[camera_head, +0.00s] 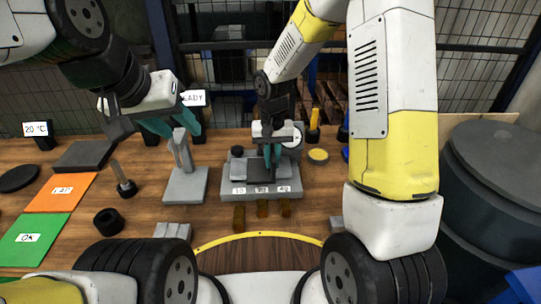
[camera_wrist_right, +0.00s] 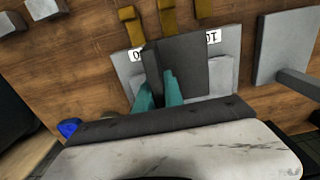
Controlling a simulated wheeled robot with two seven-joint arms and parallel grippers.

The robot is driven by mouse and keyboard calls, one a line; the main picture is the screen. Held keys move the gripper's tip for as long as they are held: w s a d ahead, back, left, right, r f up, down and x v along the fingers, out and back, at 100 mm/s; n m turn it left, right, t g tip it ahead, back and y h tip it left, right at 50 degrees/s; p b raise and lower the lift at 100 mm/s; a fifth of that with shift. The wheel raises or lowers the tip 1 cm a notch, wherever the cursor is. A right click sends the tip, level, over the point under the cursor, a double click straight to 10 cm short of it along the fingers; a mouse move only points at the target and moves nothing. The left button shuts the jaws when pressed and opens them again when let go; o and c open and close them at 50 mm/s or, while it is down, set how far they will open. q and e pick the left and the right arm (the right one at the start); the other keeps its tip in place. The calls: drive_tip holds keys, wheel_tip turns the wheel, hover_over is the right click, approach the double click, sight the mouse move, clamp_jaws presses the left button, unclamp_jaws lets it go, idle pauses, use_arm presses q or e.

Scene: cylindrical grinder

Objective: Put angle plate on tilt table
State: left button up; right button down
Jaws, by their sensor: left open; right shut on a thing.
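The tilt table (camera_head: 232,191) is a grey block with white labels along its front, at the middle of the workbench. My right gripper (camera_head: 271,158) is right over it, pointing down. In the right wrist view my right gripper (camera_wrist_right: 158,92) is shut on the upright wall of the dark grey angle plate (camera_wrist_right: 188,62). The plate's flat side lies over the tilt table (camera_wrist_right: 226,72), and I cannot tell whether it rests on it. My left gripper (camera_head: 172,126) is open and empty, raised above the bench left of the tilt table.
A grey stand (camera_head: 183,180) with an upright post is just left of the tilt table. Several brass blocks (camera_head: 262,208) lie in front of it. A black ring (camera_head: 109,221), orange mat (camera_head: 62,192) and green mat (camera_head: 38,240) are at left. A dark barrel (camera_head: 490,190) is at right.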

drive_tip(key=shift+w, duration=2.75)
drive_tip(key=shift+s+f, duration=0.1)
drive_tip(key=shift+f, duration=0.6)
drive_tip(key=c, duration=1.9)
unclamp_jaws()
drive_tip(key=shift+s+f, duration=0.1)
drive_tip(key=shift+f, duration=0.1)
drive_tip(key=o, duration=0.4)
drive_tip(key=shift+o, duration=0.2)
